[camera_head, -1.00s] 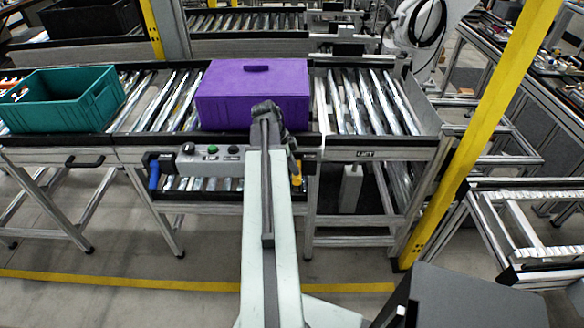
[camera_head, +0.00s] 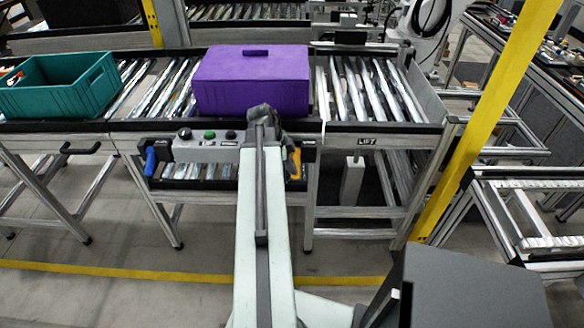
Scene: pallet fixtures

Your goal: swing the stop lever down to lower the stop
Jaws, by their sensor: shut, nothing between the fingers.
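A purple box (camera_head: 252,82) with a handle on its lid sits on the roller conveyor. Below it, the front panel (camera_head: 208,150) carries a black knob, a green button and another black knob. A blue lever handle (camera_head: 150,160) stands roughly upright at the panel's left end. A yellow-orange lever handle (camera_head: 295,163) is at its right end, partly hidden by my arm. The small labels beside both are too blurred to read, so I cannot tell which is the stop lever. My gripper (camera_head: 262,112) is shut and empty, seen from behind, overlapping the box's lower edge and just left of the yellow-orange handle. Contact cannot be judged.
A teal crate (camera_head: 62,92) sits on the conveyor at left. A yellow post (camera_head: 487,110) stands at right, before a low frame (camera_head: 500,215). A plate reading LIFT (camera_head: 367,141) is on the right conveyor section. Open floor with a yellow line (camera_head: 110,272) lies in front.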

